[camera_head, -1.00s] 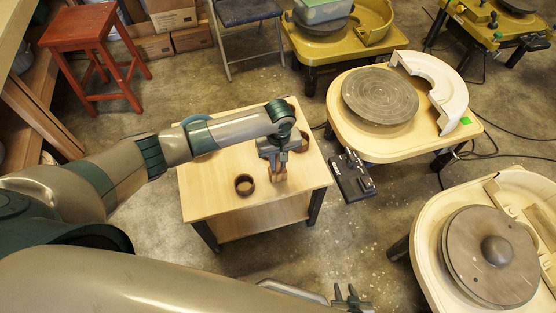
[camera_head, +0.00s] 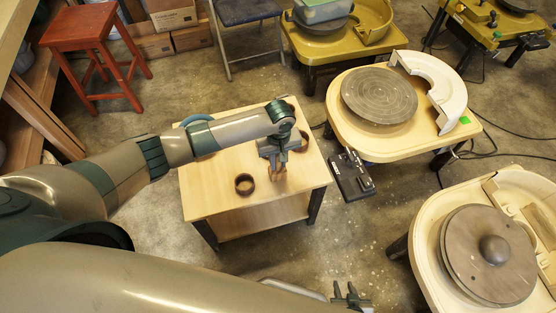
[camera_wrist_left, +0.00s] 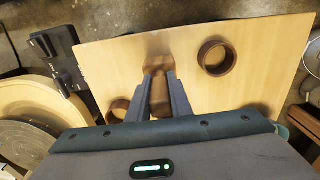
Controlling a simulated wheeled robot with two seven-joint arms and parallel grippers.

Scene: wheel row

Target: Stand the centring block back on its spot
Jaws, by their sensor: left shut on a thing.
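The centring block, a brown wooden piece (camera_head: 278,172), is between the fingers of my left gripper (camera_head: 276,160) over the right half of the small wooden table (camera_head: 215,205). In the left wrist view the block (camera_wrist_left: 158,66) shows between the two grey fingers of my left gripper (camera_wrist_left: 159,88), which is shut on it. I cannot tell whether the block touches the tabletop. No marked spot for it can be made out. My right gripper (camera_head: 346,292) is at the bottom edge of the head view, its fingers apart and empty, away from the table.
A dark brown ring (camera_head: 244,184) lies left of the block; another ring (camera_head: 303,141) is partly hidden behind my left gripper. A pottery wheel (camera_head: 380,96) and a black pedal (camera_head: 352,177) stand right of the table. Another wheel (camera_head: 465,255) is nearer. The table's front left is bare.

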